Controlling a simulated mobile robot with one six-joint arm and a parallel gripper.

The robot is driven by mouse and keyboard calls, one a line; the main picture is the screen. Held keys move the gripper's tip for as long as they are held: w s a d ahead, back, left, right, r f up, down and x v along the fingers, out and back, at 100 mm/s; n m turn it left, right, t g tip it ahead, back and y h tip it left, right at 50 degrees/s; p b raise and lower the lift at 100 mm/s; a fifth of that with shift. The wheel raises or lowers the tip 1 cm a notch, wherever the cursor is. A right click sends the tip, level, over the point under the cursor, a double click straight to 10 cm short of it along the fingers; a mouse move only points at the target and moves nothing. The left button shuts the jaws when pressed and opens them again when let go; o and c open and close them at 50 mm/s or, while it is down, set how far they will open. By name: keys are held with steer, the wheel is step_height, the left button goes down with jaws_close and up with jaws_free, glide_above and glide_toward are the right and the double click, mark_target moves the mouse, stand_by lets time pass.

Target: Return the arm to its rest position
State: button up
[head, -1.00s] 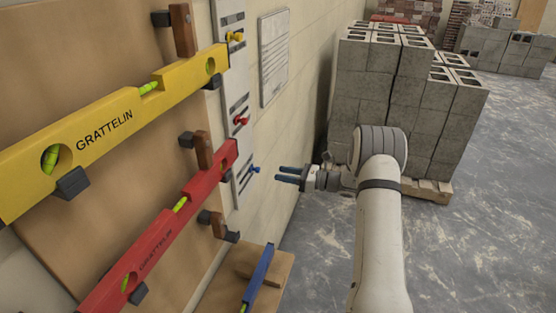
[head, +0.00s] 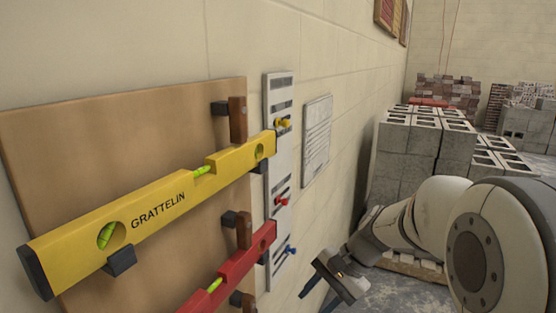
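My arm comes in from the right edge in the head view and bends down toward the wall. My gripper (head: 316,301) is at the lower middle, just below and right of the wall strip with coloured knobs. Its two dark fingers point down and left. They stand apart, and I see nothing between them. The finger tips are close to the bottom edge of the picture.
A yellow level (head: 165,207) and a red level (head: 235,266) hang on a wooden board (head: 60,150) at the left. A knob strip (head: 279,170) and a white plate (head: 317,140) are on the wall. Grey blocks (head: 405,150) are stacked behind my arm.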

steer(key=s+d+n+t+h, duration=0.1)
steer(key=s+d+n+h, duration=0.2)
steer(key=s, duration=0.3)
steer(key=s+d+r+n+t+h, duration=0.1)
steer(key=s+d+n+t+h, duration=0.1)
steer(key=s+n, duration=0.3)
steer(key=shift+s+d+r+n+h, duration=0.3)
steer(key=shift+s+d+h, duration=0.55)
steer(key=shift+s, duration=0.3)
stand_by(2.5)
